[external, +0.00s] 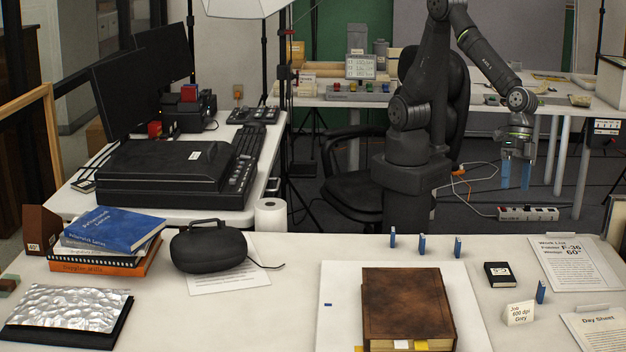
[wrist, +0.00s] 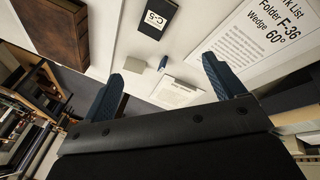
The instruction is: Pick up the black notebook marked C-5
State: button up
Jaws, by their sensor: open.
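The small black notebook (external: 498,275) lies on the white table, right of the big brown book, with a white label. In the wrist view the notebook (wrist: 158,18) is near the top edge, and its label reads C-5. My gripper (external: 516,180) hangs above and behind the table's far edge, with its two blue fingers pointing down. It is open and empty, well apart from the notebook. In the wrist view the blue fingers (wrist: 171,61) stand wide apart, with the notebook beyond them.
The brown book (external: 407,305) lies on a white board left of the notebook. A "Job 600 dpi Grey" card (external: 519,313) and a small blue piece (external: 541,292) stand close by. Several blue pieces line the far edge. A Work List sheet (external: 575,263) lies to the right.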

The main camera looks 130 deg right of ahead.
notch_tip(320, 180, down, 4)
jog(key=w+d+m, duration=0.1)
jog(key=w+m, duration=0.1)
jog(key=m, duration=0.4)
jog(key=m+y, duration=0.1)
jog(key=m, duration=0.1)
send_near(500, 271)
jog(key=x, duration=0.8)
jog(key=c, duration=1)
jog(key=shift+c, duration=0.5)
jog(key=shift+r, duration=0.1)
